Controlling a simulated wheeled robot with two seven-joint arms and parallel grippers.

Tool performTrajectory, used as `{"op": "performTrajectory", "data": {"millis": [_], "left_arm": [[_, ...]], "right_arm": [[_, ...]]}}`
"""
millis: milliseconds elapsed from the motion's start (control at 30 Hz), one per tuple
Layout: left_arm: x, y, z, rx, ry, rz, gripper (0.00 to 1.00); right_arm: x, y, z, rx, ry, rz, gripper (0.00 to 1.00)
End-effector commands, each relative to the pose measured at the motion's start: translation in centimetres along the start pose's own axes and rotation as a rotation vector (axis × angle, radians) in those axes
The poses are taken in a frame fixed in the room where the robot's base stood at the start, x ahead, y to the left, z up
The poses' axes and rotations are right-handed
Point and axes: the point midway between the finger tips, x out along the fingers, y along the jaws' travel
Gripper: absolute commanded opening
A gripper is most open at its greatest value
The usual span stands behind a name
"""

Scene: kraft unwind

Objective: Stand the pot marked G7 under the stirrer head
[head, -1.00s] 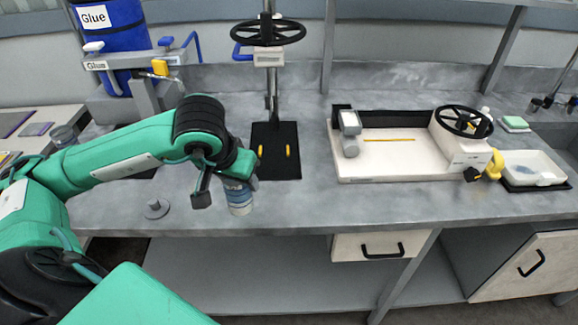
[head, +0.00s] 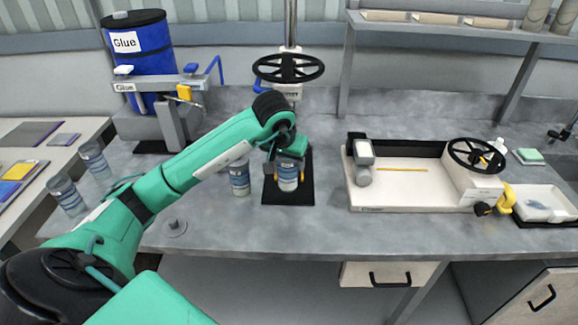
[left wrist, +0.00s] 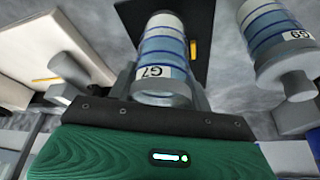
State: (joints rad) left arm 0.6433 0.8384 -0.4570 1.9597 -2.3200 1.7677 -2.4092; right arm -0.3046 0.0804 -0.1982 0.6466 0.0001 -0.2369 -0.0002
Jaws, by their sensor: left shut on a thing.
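The pot marked G7 (left wrist: 161,45) is a cylinder with blue and white bands and a grey cap. In the head view the pot (head: 288,182) is upright over the stirrer's black base plate (head: 271,193). I cannot tell whether its bottom touches the plate. My left gripper (head: 289,168) is shut on it; the wrist view shows a finger on each side. The stirrer head (head: 289,88) is on the column below a black handwheel (head: 288,68); my arm hides what is under it. My right gripper is not in view.
A similar pot marked G9 (left wrist: 280,40) stands close left of the plate in the head view (head: 239,177). Two more pots (head: 94,158) (head: 66,193) stand at the left. A white tray machine (head: 415,190) is at the right.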

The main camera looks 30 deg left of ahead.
Motion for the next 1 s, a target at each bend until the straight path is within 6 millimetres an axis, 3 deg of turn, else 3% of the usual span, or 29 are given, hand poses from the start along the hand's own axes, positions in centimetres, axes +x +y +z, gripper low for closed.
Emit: {"op": "performTrajectory", "data": {"millis": [433, 867, 900, 1000], "left_arm": [[3.1, 0.1, 1.1, 0.000, -0.002, 0.002, 0.12], [3.8, 0.0, 1.4, 0.001, 0.001, -0.001, 0.12], [3.6, 0.0, 1.3, 0.001, 0.000, 0.000, 0.56], [3.6, 0.0, 1.3, 0.001, 0.000, 0.000, 0.72]], "right_arm": [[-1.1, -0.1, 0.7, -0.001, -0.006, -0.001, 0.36], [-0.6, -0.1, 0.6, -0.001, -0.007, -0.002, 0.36], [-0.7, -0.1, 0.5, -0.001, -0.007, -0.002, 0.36], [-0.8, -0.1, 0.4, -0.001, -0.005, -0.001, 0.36]]}}
